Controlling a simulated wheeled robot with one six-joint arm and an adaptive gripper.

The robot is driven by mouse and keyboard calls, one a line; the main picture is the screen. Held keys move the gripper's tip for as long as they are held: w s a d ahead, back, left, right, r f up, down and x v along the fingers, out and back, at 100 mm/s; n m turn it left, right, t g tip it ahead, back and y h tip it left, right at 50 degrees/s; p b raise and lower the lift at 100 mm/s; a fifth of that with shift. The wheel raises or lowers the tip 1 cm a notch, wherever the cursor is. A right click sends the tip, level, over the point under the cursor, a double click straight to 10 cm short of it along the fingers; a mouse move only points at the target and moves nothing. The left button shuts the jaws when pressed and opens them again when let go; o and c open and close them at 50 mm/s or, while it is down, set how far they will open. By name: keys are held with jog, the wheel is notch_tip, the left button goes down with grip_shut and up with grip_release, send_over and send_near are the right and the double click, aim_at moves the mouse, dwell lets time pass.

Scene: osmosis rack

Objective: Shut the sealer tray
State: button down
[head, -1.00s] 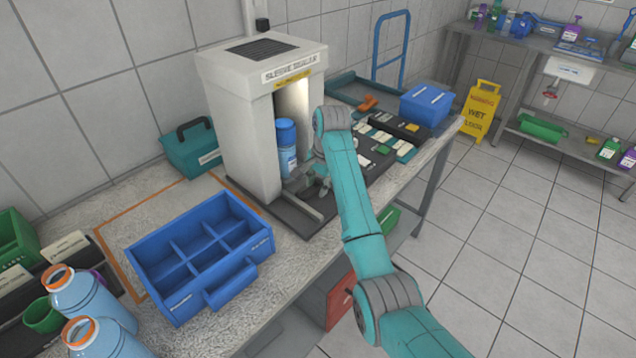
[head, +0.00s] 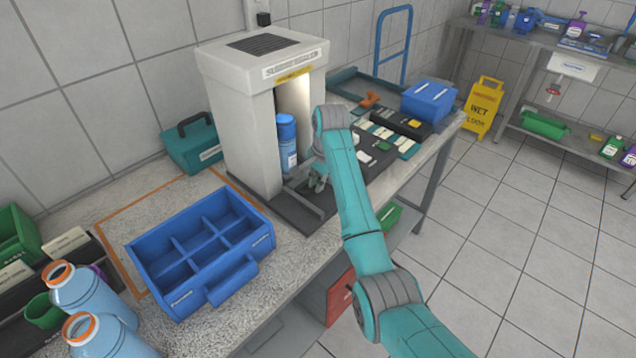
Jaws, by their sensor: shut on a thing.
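The sleeve sealer (head: 245,120) is a tall pale-grey housing with a lit opening on its right side. A blue bottle (head: 287,148) with a blue cap stands upright at that opening. The sealer tray (head: 300,204) shows as dark grey metal low in front of the opening; how far it is out I cannot tell. My gripper (head: 317,182) is at the tray's front right, beside the bottle and low down. It is shut on what appears to be the tray's front part; my arm hides much of the contact.
A blue divided crate (head: 236,285) stands on the bench at front left, with light-blue bottles (head: 85,290) beside it. A teal toolbox (head: 193,150) is behind. A blue box (head: 428,102) and small parts lie beyond my arm. Open floor lies to the right.

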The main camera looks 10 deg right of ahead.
aim_at(307, 180)
jog(key=shift+w+a, duration=1.05)
jog(key=shift+w, duration=0.3)
jog(key=shift+r, duration=0.1)
jog(key=c, duration=1.2)
grip_release()
jog(key=shift+w+a, duration=0.1)
jog(key=r, duration=0.4)
jog(key=s+d+r, duration=0.1)
jog(key=r, duration=0.2)
jog(key=s+r, duration=0.1)
jog(key=r, duration=0.3)
jog(key=shift+d+r, duration=0.25)
jog(key=shift+r, duration=0.1)
